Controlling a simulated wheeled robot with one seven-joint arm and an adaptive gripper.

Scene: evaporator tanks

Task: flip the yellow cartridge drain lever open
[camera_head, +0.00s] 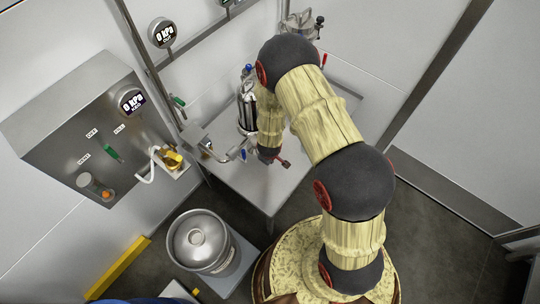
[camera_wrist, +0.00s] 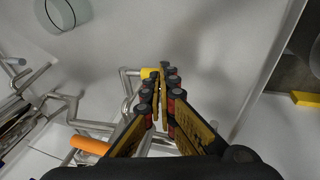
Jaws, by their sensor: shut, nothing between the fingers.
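A small yellow piece (camera_wrist: 150,73) shows in the wrist view just beyond my fingertips, beside thin metal tubing. It may be the yellow cartridge drain lever, but its shape is too small to be sure, and I cannot tell whether the fingers touch it. My gripper (camera_wrist: 158,97) is shut and empty, with its yellow-and-black fingers close together. In the head view my arm reaches over the steel table, and its end is low beside an upright steel cartridge (camera_head: 247,108). My fingers and the lever are not clear there.
An orange handle (camera_wrist: 90,145) and metal pipes lie left of my fingers in the wrist view. In the head view a control box (camera_head: 75,115) hangs at left, with a yellow-black fitting (camera_head: 172,159).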

